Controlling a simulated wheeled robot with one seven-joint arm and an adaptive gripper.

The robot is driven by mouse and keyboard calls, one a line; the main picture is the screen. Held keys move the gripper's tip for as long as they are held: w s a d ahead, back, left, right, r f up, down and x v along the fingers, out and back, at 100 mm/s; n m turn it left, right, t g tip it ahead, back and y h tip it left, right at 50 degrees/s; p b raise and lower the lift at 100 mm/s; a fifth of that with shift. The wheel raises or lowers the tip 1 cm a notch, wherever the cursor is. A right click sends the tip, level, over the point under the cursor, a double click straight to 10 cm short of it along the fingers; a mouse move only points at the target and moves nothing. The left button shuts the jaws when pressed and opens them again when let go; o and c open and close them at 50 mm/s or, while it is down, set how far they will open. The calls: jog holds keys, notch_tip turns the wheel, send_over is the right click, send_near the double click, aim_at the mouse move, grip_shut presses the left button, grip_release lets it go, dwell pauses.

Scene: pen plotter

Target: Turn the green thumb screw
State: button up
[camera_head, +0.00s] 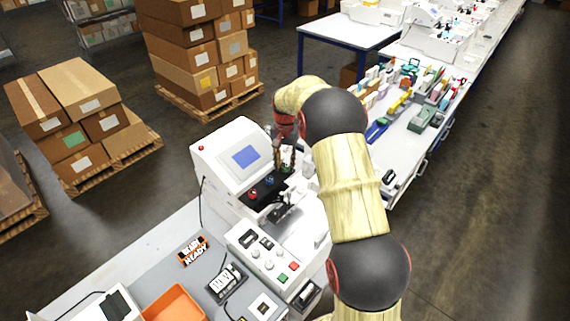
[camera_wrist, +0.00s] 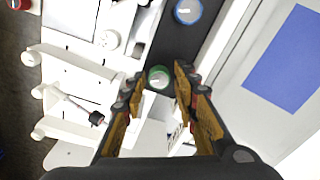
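The green thumb screw (camera_wrist: 158,77) shows in the wrist view as a round green knob on a dark strip. It lies between the two fingertips of my gripper (camera_wrist: 158,90), with a small gap visible on each side. My gripper is open, its fingers pointing at the screw. I cannot tell how far the tips are above it. In the head view my gripper (camera_head: 285,158) reaches down to the dark strip on the white plotter machine (camera_head: 222,150). I cannot make out the green screw there, close to the fingers.
A blue knob (camera_wrist: 188,11) sits on the same strip, near the green one; it also shows in the head view (camera_head: 269,180). The machine's screen panel (camera_wrist: 284,62) rises close on the right. A control box (camera_head: 265,254) and an orange tray (camera_head: 174,303) stand in front.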

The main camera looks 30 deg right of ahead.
jog(key=shift+o, duration=0.7)
